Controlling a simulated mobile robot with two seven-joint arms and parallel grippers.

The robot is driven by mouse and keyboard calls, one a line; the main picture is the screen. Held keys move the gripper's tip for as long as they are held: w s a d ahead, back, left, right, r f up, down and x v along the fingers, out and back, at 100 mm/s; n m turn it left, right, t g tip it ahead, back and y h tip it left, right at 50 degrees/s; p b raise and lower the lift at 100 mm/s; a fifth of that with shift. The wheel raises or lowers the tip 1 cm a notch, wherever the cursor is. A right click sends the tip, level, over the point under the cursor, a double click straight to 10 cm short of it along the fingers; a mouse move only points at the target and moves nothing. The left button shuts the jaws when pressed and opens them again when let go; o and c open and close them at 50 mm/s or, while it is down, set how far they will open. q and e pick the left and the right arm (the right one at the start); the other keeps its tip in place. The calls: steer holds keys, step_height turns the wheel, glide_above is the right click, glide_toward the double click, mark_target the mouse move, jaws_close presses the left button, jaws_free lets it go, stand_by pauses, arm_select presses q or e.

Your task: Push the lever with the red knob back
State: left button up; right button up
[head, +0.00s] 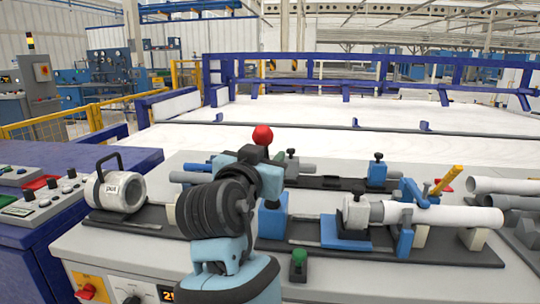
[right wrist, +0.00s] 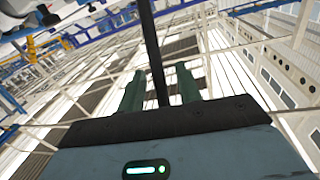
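The red knob (head: 262,135) stands above my right gripper in the head view, near the middle of the bench. My right gripper (head: 277,157) is just below it, mostly hidden behind my own wrist. In the right wrist view the dark lever rod (right wrist: 152,40) runs up between the two green fingers of my right gripper (right wrist: 160,82). The fingers stand apart, with a gap on the left of the rod; the rod lies closer to the right finger. Whether it touches is unclear. The knob is outside the wrist view. My left gripper is not in view.
A handled white cylinder (head: 122,191) stands left of my arm. A green button (head: 299,257) is near the front edge. A blue rail frame (head: 345,86) stands behind.

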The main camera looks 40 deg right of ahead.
steer(key=shift+d, duration=0.1)
steer(key=shift+c, duration=0.7)
steer(key=c, duration=0.5)
jaws_close()
